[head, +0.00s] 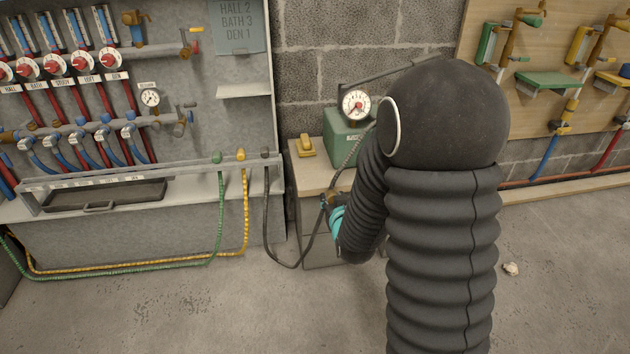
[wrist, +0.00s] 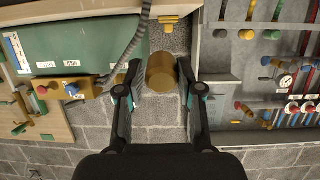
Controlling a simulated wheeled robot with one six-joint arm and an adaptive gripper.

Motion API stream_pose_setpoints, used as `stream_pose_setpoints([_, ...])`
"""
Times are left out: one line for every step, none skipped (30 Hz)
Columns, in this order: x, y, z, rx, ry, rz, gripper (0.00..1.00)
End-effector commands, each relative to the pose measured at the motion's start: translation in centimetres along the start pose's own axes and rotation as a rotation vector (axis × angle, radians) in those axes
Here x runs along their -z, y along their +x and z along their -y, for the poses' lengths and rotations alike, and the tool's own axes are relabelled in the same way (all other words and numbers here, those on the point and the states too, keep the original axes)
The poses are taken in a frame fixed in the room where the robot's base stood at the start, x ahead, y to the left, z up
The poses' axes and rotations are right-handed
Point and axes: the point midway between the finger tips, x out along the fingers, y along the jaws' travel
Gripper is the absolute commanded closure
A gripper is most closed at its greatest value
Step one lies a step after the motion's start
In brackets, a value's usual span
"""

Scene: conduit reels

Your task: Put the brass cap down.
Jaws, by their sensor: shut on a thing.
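The brass cap (wrist: 162,74) is a short, plain brass cylinder between my two fingers in the wrist view. My gripper (wrist: 161,88) has teal inner pads and is shut on the cap, with one finger on each side. The cap is held in front of the wrist camera. In the head view my gripper (head: 337,214) shows only as a bit of teal in front of the wooden bench; my dark arm hides most of it, and I cannot make out the cap clearly there.
The bench (head: 311,176) carries a green box with a gauge (head: 345,130) and a yellow block (head: 306,146). A dark hose (head: 269,215) hangs beside the bench. A grey manifold stand (head: 150,222) fills the left. Floor at front left is mostly clear.

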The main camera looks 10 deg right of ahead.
Motion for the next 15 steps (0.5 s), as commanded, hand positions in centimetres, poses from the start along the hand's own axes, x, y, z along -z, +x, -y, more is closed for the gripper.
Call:
stream_pose_setpoints([1.6,0.0,-0.2,-0.003,0.001,0.007,1.0])
stream_pose_setpoints([2.2,0.0,-0.3,-0.004,0.001,0.023,1.0])
stream_pose_setpoints([3.1,0.0,-0.4,-0.006,0.002,0.042,1.0])
stream_pose_setpoints([3.7,0.1,-0.5,-0.008,0.003,0.058,1.0])
stream_pose_setpoints([4.4,0.1,-0.6,-0.01,0.003,0.073,1.0])
stream_pose_setpoints([5.1,0.2,-0.7,-0.012,0.004,0.094,1.0])
stream_pose_setpoints([5.6,0.3,-0.8,-0.013,0.005,0.109,1.0])
stream_pose_setpoints([6.1,0.4,-0.9,-0.014,0.005,0.123,1.0])
stream_pose_setpoints([6.6,0.5,-1.0,-0.015,0.006,0.141,1.0])
stream_pose_setpoints([7.0,0.5,-1.1,-0.016,0.006,0.154,1.0])
stream_pose_setpoints([7.3,0.6,-1.2,-0.017,0.007,0.165,1.0])
stream_pose_setpoints([7.7,0.7,-1.2,-0.018,0.008,0.182,1.0])
stream_pose_setpoints([8.1,0.8,-1.3,-0.019,0.008,0.192,1.0])
stream_pose_setpoints([8.3,0.8,-1.4,-0.02,0.008,0.202,1.0])
stream_pose_setpoints([8.7,0.9,-1.4,-0.02,0.009,0.215,1.0])
